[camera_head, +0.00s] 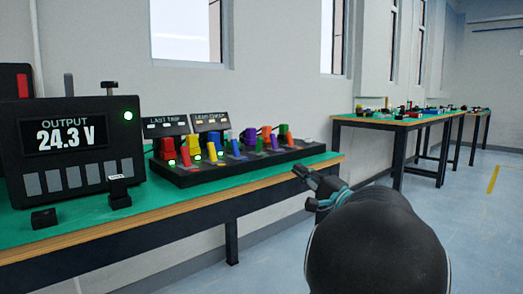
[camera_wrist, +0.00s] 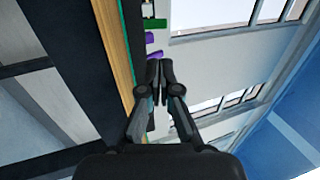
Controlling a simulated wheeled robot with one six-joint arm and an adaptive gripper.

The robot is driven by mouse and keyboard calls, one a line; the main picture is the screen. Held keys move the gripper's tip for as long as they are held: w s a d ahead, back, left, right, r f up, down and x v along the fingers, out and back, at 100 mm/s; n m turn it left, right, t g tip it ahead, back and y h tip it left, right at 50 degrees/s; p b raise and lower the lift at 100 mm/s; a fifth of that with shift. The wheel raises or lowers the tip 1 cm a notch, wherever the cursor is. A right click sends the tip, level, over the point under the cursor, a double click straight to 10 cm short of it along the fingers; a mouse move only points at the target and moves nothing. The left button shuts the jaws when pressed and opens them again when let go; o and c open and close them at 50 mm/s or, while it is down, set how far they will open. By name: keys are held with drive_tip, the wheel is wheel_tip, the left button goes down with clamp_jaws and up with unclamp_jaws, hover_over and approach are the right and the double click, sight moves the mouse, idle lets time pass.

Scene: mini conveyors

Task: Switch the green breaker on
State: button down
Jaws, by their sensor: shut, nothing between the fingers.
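My gripper (camera_head: 302,174) is in front of and below the panel's right end, clear of the breakers. The wrist view shows its fingers (camera_wrist: 159,65) together and empty, with purple pieces (camera_wrist: 154,38) just beyond the tips.
The black panel (camera_head: 270,160) stands on a green-topped bench (camera_head: 80,224) with a wooden edge. An output display unit (camera_head: 72,135) reading 24.3 V is at the left, with small black blocks (camera_head: 43,218) before it. More tables (camera_head: 385,124) stand farther back right. Floor is open at right.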

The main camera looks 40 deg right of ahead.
sight(261, 143)
drive_tip(key=p+x, duration=0.1)
drive_tip(key=x, duration=1.3)
drive_tip(key=shift+a, duration=0.1)
drive_tip(key=shift+w, duration=0.1)
